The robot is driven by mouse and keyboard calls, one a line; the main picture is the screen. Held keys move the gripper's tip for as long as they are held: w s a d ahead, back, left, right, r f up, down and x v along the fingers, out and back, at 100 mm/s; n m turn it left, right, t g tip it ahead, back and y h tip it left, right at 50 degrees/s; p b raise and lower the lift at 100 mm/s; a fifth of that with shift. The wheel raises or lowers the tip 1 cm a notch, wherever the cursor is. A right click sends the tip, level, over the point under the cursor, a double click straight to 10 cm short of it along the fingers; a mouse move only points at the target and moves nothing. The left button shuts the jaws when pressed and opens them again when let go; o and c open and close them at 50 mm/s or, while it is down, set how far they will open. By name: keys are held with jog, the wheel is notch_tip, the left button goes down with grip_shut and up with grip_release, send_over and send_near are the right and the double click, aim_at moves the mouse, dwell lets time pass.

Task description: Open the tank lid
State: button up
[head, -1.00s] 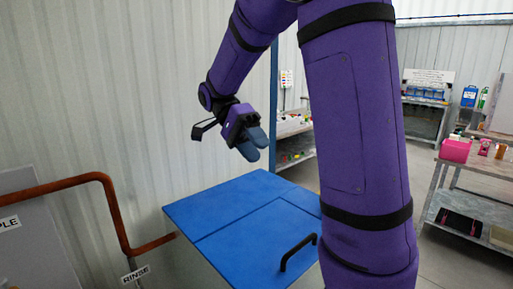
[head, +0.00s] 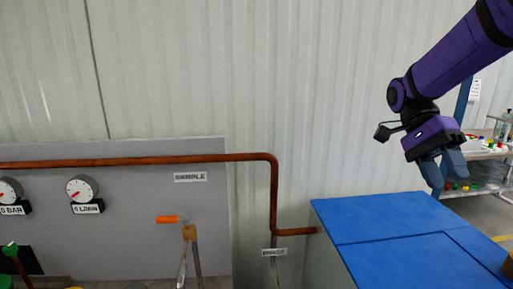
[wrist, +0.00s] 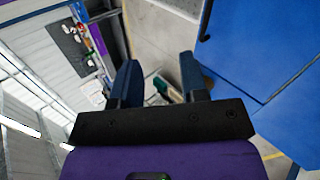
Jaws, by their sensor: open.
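The blue tank top (head: 375,213) is at the lower right of the head view, with seams marking off the flat, closed lid (head: 400,265). The lid's handle is outside the head view. In the wrist view the blue lid (wrist: 260,50) fills the right side, and a black bar handle (wrist: 206,20) shows near its edge. My gripper (head: 443,178) hangs above the tank's far right side, fingers pointing down, apart from the lid. In the wrist view my gripper (wrist: 158,78) is open, with nothing held between its fingers and the handle off to the right.
A copper pipe (head: 273,190) runs along the grey panel (head: 130,220) to the tank's left side. The panel carries gauges (head: 82,188) and an orange-handled tap (head: 168,219). A shelf with small coloured items (head: 480,152) stands behind my gripper.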

jog(key=s+a+n+t, duration=0.6)
jog(key=s+n+t, duration=0.3)
jog(key=n+t, duration=0.6)
jog(key=shift+s+a+r+n, duration=0.15)
jog(key=shift+a+r+n, duration=0.15)
jog(key=shift+a, duration=0.05)
